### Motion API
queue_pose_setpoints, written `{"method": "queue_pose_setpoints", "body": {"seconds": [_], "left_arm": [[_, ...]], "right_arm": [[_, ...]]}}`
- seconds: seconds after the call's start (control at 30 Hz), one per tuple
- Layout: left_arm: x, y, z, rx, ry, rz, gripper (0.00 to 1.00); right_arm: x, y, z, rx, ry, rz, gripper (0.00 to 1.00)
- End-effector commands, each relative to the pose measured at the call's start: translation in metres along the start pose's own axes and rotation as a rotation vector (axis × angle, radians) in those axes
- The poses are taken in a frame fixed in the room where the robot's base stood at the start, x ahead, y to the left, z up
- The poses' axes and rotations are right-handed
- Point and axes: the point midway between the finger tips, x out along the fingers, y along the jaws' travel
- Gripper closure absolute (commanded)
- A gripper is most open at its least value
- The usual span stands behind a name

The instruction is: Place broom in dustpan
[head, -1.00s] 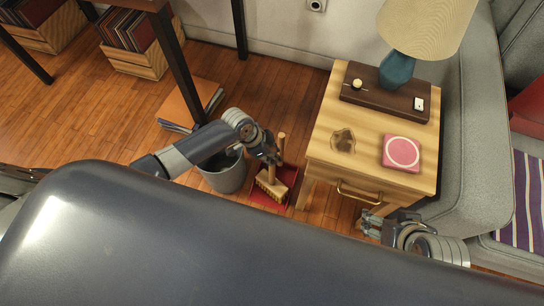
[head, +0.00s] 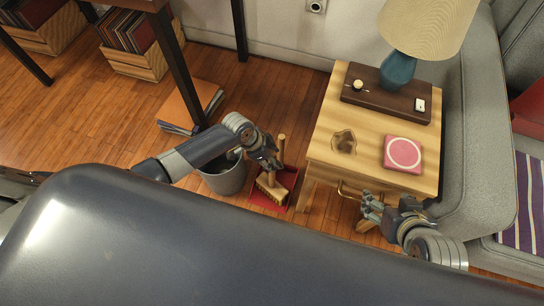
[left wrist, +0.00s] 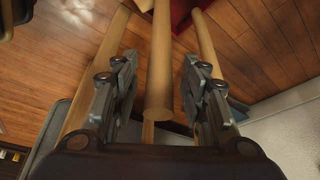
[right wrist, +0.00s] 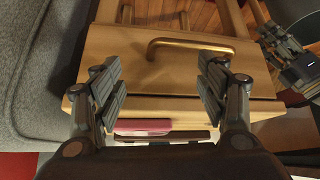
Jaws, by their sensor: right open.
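The broom has a wooden handle and a pale brush head (head: 271,187). The brush head appears over the red dustpan (head: 285,177) on the floor; contact is unclear. The dustpan's wooden handle (head: 281,148) stands upright behind it. My left gripper (head: 270,161) is at the broom's handle. In the left wrist view, the broom handle (left wrist: 160,60) lies between the fingers of the left gripper (left wrist: 158,95), with narrow gaps on both sides, so the jaws look open. My right gripper (head: 372,211) is open and empty by the nightstand's drawer front.
The wooden nightstand (head: 322,140) stands right of the dustpan, with a lamp (head: 397,68) and pink coaster (head: 402,153) on top. Its drawer handle (right wrist: 190,46) is ahead of my right gripper. A grey bin (head: 226,176) stands left of the broom.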

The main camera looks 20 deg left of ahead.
Motion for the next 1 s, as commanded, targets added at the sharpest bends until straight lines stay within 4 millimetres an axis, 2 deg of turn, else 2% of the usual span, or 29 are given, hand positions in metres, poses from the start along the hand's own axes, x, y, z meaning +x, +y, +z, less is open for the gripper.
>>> {"method": "queue_pose_setpoints", "body": {"seconds": [0.27, 0.47, 0.67, 0.7, 0.9, 1.0], "left_arm": [[-0.003, 0.0, -0.001, 0.0, 0.001, 0.0, 0.59], [-0.017, -0.001, -0.001, 0.0, 0.001, -0.002, 0.59], [-0.036, 0.0, -0.001, 0.0, -0.001, 0.0, 0.59], [-0.052, -0.001, -0.002, 0.002, 0.0, -0.002, 0.59], [-0.101, 0.0, -0.002, 0.003, -0.001, -0.001, 0.59], [-0.106, 0.0, -0.001, 0.0, 0.0, 0.001, 0.59]], "right_arm": [[-0.002, 0.0, 0.002, 0.0, -0.011, 0.0, 0.33], [-0.011, 0.004, 0.034, 0.005, -0.154, 0.009, 0.33], [-0.029, 0.008, 0.073, 0.011, -0.332, 0.017, 0.33], [-0.035, 0.008, 0.067, 0.011, -0.331, 0.016, 0.33], [-0.043, 0.009, 0.062, 0.011, -0.344, 0.016, 0.33], [-0.025, 0.008, 0.069, 0.011, -0.351, 0.015, 0.33]]}}
